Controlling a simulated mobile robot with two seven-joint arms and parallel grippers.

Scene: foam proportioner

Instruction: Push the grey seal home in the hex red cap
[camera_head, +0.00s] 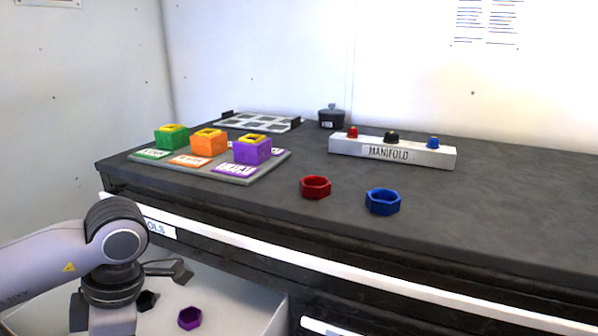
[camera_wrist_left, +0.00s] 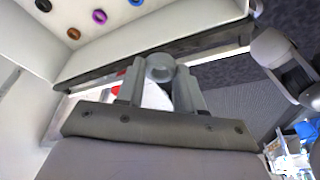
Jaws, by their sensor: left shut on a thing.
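The hex red cap (camera_head: 315,188) lies on the dark bench top near its front edge, left of a blue hex cap (camera_head: 382,202); its opening faces up. My left gripper (camera_wrist_left: 160,82) is shut on the grey seal (camera_wrist_left: 149,67), a small ring held between its fingertips in the left wrist view. In the head view my left arm is low at the left, in front of the bench and over the open drawer, well away from the red cap. I cannot make out the seal there.
The open drawer (camera_head: 245,300) holds a purple ring (camera_head: 190,318) and a black one (camera_head: 147,300). A tray of coloured blocks (camera_head: 240,180) stands at the bench's left. The white manifold (camera_head: 345,147) stands behind the caps. The bench right of the blue cap is clear.

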